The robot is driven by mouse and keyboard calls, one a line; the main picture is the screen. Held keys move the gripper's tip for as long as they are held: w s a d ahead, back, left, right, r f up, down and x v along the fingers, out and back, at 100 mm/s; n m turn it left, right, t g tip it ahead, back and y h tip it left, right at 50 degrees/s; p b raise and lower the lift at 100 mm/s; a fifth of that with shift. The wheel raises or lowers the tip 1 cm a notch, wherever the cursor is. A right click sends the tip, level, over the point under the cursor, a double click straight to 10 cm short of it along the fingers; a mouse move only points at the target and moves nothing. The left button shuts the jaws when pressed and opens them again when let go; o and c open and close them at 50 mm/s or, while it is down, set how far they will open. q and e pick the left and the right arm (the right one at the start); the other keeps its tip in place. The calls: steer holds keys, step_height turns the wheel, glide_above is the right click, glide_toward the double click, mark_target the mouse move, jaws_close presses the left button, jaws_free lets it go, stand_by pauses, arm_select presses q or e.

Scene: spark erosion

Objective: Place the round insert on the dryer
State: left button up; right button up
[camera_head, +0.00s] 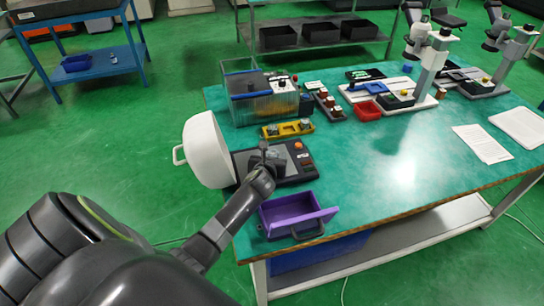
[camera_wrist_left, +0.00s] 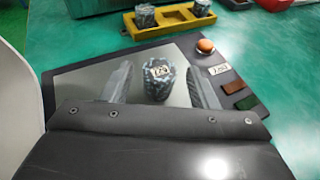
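The round insert (camera_wrist_left: 160,80) is a short, dark, mottled cylinder with a small numbered label on top. It is upright on the grey plate of the dryer (camera_wrist_left: 80,76). My left gripper (camera_wrist_left: 160,67) is open, with a finger on each side of the insert and a visible gap to each. In the head view my left gripper (camera_head: 264,158) is over the black dryer base (camera_head: 296,172) and hides the insert there. The dryer's white round lid (camera_head: 207,150) stands raised at the left. My right gripper is not in view.
A yellow holder (camera_head: 288,130) with more round inserts lies just behind the dryer. A clear-walled tank (camera_head: 262,106) stands behind it. A purple open box (camera_head: 290,212) is at the table's front edge. A red bin (camera_head: 367,110) is farther back. The table's middle right is clear.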

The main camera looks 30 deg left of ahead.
arm_select(q)
steer(key=shift+r, duration=0.1)
steer(key=shift+s+r, duration=0.1)
steer(key=p+v, duration=0.1)
steer(key=v, duration=1.1)
stand_by(0.3)
